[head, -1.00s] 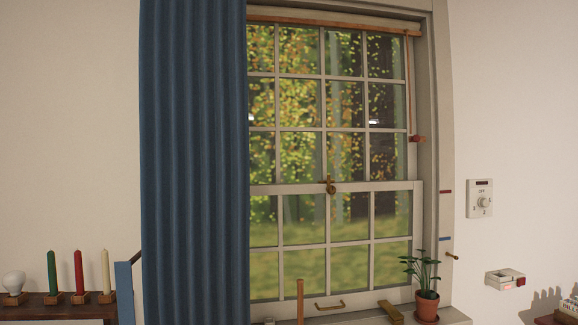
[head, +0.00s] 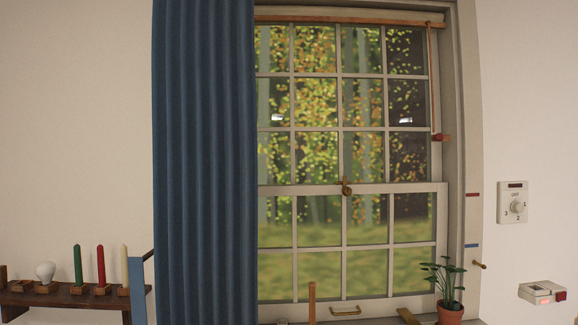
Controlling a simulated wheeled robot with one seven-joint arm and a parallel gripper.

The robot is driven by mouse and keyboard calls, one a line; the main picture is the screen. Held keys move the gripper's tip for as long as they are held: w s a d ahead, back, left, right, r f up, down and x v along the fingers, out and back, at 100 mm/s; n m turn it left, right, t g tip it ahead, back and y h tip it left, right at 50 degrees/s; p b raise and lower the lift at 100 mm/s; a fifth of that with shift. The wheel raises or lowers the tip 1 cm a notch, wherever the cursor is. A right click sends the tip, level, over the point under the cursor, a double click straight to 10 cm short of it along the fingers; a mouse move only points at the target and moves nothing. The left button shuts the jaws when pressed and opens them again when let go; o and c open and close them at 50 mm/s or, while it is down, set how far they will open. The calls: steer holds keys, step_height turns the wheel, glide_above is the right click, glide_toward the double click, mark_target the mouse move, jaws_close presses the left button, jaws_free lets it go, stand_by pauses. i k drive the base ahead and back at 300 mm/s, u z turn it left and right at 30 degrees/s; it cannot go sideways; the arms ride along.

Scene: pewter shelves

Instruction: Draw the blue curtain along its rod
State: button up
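The blue curtain (head: 205,160) hangs in vertical folds at the left of the window (head: 345,150), covering its left side. Its top and its rod are above the picture, and its bottom edge is below it. Most of the window panes are uncovered, with trees and grass behind them. My gripper is not in this view, so its place relative to the curtain is hidden.
A dark shelf (head: 70,300) at lower left holds a white bulb (head: 45,272) and green, red and cream candles. A potted plant (head: 449,310) stands at the sill's right end. A dial box (head: 512,202) is on the right wall.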

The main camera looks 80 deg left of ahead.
mark_target(205, 135)
steer(key=u, duration=0.05)
steer(key=i, duration=2)
steer(key=u, duration=3.85)
steer(key=i, duration=1)
steer(key=z, duration=0.1)
